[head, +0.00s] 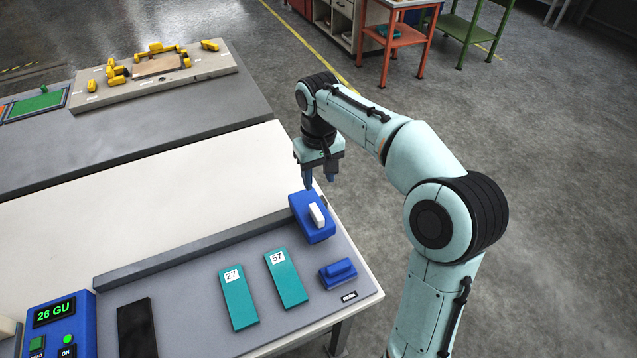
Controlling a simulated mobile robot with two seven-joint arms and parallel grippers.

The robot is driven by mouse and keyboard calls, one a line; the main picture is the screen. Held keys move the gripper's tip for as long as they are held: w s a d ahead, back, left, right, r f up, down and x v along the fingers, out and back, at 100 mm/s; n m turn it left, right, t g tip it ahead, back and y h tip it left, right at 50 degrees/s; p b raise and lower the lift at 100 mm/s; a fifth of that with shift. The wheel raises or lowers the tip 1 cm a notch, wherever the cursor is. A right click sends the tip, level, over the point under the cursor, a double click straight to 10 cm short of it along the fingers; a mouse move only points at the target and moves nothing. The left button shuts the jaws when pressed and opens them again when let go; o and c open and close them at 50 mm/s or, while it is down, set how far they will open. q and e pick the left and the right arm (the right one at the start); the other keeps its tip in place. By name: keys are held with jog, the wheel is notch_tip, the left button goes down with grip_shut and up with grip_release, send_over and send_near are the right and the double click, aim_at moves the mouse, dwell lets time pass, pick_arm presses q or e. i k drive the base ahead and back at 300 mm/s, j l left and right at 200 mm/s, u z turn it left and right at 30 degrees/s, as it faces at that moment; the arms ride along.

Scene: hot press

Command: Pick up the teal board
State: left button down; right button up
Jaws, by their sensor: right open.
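Two teal boards lie flat, side by side, on the grey panel at the front of the table. One teal board (239,304) has a white label reading 27. The other teal board (287,281), to its right, has a label reading 57. My right gripper (320,182) points down, open and empty, at the table's right edge. It is beyond both boards, just behind a blue block with a white piece on top (303,205); I cannot tell whether it touches the block. My left gripper is not in view.
A small blue block (338,274) lies right of the boards. A black slab (137,328) and a blue display unit reading 26 GU (85,337) are at the left. A grey bar (190,255) runs behind the boards. The white tabletop (150,205) beyond is clear.

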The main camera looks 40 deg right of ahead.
aim_at(244, 316)
jog(key=k, duration=1)
